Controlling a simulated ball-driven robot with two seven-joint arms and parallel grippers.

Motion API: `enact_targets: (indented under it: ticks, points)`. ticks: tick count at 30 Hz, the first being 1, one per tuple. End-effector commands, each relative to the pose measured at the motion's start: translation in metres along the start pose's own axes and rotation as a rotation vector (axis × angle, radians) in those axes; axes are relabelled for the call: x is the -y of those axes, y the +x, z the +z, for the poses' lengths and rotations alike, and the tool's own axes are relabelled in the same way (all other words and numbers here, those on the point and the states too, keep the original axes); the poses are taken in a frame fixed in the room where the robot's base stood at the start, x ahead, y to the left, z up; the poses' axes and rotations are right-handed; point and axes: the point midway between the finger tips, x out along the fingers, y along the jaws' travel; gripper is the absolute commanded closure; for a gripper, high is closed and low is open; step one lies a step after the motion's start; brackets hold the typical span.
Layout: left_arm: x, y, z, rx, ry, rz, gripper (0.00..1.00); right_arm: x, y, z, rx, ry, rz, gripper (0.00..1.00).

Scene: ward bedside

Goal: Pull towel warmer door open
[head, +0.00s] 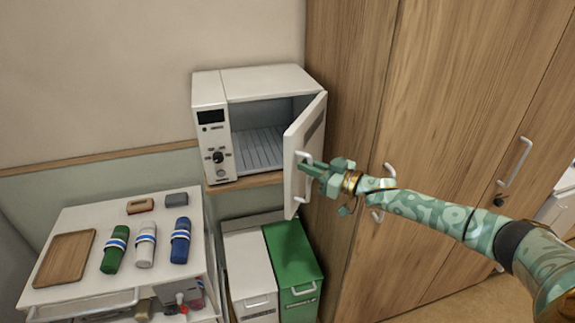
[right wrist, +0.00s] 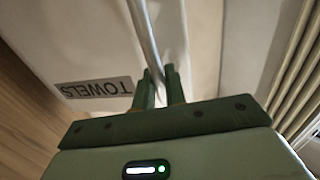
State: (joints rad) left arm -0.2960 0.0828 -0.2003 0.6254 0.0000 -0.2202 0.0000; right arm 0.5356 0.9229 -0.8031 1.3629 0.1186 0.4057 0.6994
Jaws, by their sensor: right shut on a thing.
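The white towel warmer (head: 267,82) sits on a wooden shelf against the wall. Its door (head: 307,150) stands open, swung out to the right, and the empty-looking slatted inside shows. My right gripper (head: 304,163) is at the outer face of the door, shut on the metal door handle (head: 300,186). In the right wrist view, the two green fingers (right wrist: 159,85) close around the handle bar (right wrist: 147,40), beside a "TOWELS" label (right wrist: 95,88) on the door. My left gripper is not in view.
A white cart (head: 75,215) at the left holds a wooden tray (head: 65,258) and several rolled towels. A white bin (head: 249,262) and a green bin (head: 292,254) stand below the warmer. Tall wooden cabinets (head: 440,100) with handles stand close on the right.

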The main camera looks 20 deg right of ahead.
Motion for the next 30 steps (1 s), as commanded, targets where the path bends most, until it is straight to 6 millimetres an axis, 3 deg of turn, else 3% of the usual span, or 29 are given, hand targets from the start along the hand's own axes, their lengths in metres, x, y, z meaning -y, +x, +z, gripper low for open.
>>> enact_targets:
  ticks: [6,12,21,30]
  points:
    - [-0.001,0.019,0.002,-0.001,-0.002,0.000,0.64,-0.026,-0.046,0.003,0.000,-0.005,-0.157,1.00]
    - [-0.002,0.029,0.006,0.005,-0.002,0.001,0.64,-0.045,-0.074,0.001,-0.003,-0.002,-0.154,1.00]
    - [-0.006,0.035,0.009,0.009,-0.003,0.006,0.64,-0.063,-0.094,-0.001,-0.006,-0.001,-0.154,1.00]
    - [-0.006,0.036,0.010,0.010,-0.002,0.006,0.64,-0.066,-0.097,-0.003,-0.008,-0.001,-0.154,1.00]
